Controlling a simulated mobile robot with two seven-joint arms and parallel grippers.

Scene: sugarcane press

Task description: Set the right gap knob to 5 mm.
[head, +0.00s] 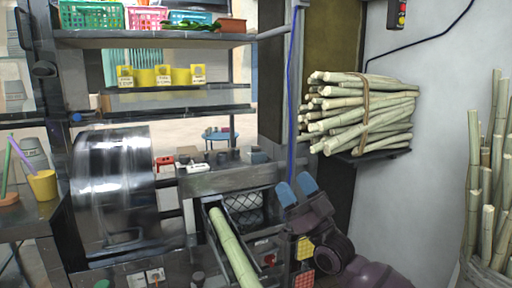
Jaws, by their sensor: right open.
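The press (225,182) stands in the middle, with several small dark and pale fittings on its top. A dark knob-like part (259,156) sits at the right end of that top. I cannot tell for certain whether it is the right gap knob, and no scale or millimetre mark is readable. My right gripper (297,187) is open and empty, with blue fingertips. In the picture it is below and to the right of that dark part, in front of the press's right side, apart from the part. My left gripper is not in view.
A cane stalk (233,250) lies in the chute below the press. A large shiny drum (115,190) stands left. A tied cane bundle (362,115) rests on a wall shelf at right. A blue cable (291,90) hangs just above my right gripper. Shelves (150,39) run across the back.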

